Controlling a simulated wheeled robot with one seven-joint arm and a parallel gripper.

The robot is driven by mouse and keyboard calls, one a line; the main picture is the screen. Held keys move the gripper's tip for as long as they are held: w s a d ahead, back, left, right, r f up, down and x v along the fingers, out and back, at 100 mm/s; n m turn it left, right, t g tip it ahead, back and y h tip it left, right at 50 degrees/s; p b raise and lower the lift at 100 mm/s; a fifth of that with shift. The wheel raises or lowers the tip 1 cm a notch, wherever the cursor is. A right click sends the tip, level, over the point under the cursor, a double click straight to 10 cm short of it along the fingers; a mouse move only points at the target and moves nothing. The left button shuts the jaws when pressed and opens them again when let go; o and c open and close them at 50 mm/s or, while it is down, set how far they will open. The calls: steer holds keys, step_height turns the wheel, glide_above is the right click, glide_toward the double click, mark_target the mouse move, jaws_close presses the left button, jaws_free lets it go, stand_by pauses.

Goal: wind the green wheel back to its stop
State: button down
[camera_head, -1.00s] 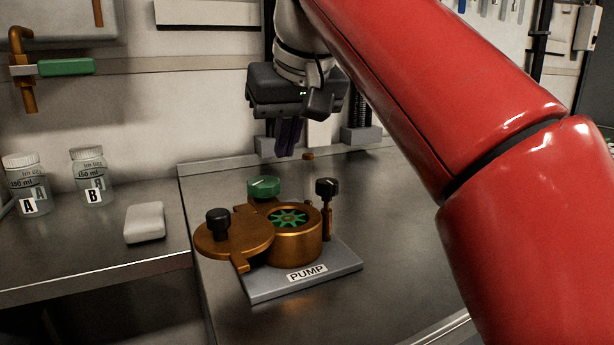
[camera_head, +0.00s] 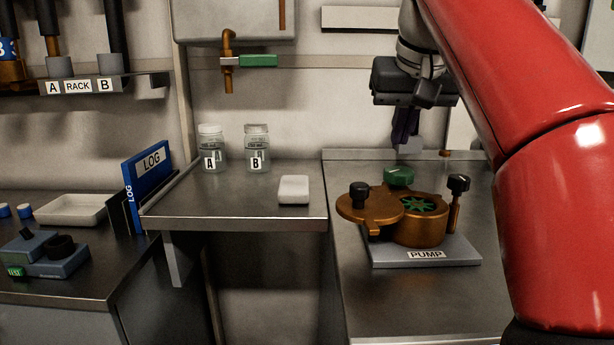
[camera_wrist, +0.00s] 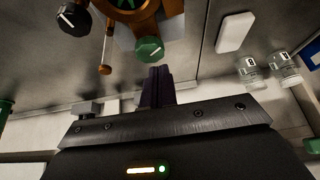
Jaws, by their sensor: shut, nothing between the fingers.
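The green wheel (camera_head: 399,176) is a round knob with a pale line on top, at the back of the brass pump (camera_head: 418,230). It also shows in the wrist view (camera_wrist: 149,48), just beyond my fingertips. The pump stands on a grey plate labelled PUMP (camera_head: 440,252); its lid is swung to the left and a green bladed rotor (camera_head: 422,204) shows inside. My gripper (camera_head: 402,142) is shut and empty, pointing down above and behind the wheel, apart from it. Its dark fingers are together in the wrist view (camera_wrist: 160,74).
A white block (camera_head: 294,190) and jars A (camera_head: 211,150) and B (camera_head: 257,150) sit on the left counter. A green-handled tap (camera_head: 258,61) is on the wall. The bench in front is clear.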

mark_target(411, 170)
steer(key=shift+f+b, duration=2.15)
steer(key=shift+f, duration=1.3)
steer(key=shift+w+d, duration=0.15)
steer(key=shift+d+r+p, duration=0.1)
steer(key=shift+d+p, duration=0.1)
steer(key=shift+p, duration=0.15)
steer(key=shift+d+p, duration=0.65)
steer(key=shift+d, duration=0.1)
steer(key=shift+d+p, duration=0.6)
steer(key=shift+d, duration=0.05)
